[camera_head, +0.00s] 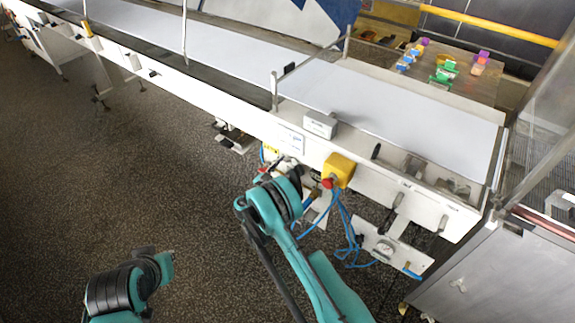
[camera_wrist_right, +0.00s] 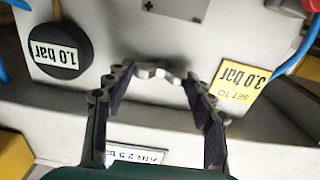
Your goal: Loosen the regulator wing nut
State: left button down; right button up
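The regulator wing nut (camera_wrist_right: 158,70) is a light grey winged piece at the upper middle of the right wrist view, against a pale panel. My right gripper (camera_wrist_right: 159,76) reaches toward it with its two dark-padded fingers apart, one at each side of the wings. I see no clear gap at the wing ends, but cannot tell whether the pads press on them. In the head view my right wrist (camera_head: 275,200) is at the machine's front below the belt and hides the nut. My left arm (camera_head: 130,285) is low at the left, and its fingers do not show.
A round black gauge (camera_wrist_right: 58,50) reading 1.0 bar and a yellow "set to 3.0 bar" label (camera_wrist_right: 240,80) flank the nut. A yellow box with a red button (camera_head: 339,170) and blue hoses (camera_head: 350,240) are right of my right wrist. Floor at left is clear.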

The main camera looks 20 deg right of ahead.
jog(key=shift+n, duration=0.3)
jog(key=n, duration=0.3)
jog(key=shift+n, duration=0.4)
jog(key=n, duration=0.4)
jog(key=shift+w, duration=0.1)
jog(key=n, duration=0.5)
jog(key=shift+f, duration=0.1)
jog(key=shift+n, duration=2.3)
jog(key=shift+a, duration=0.1)
jog(key=o, duration=1.2)
jog(key=shift+c, duration=0.2)
jog(key=shift+a, duration=0.1)
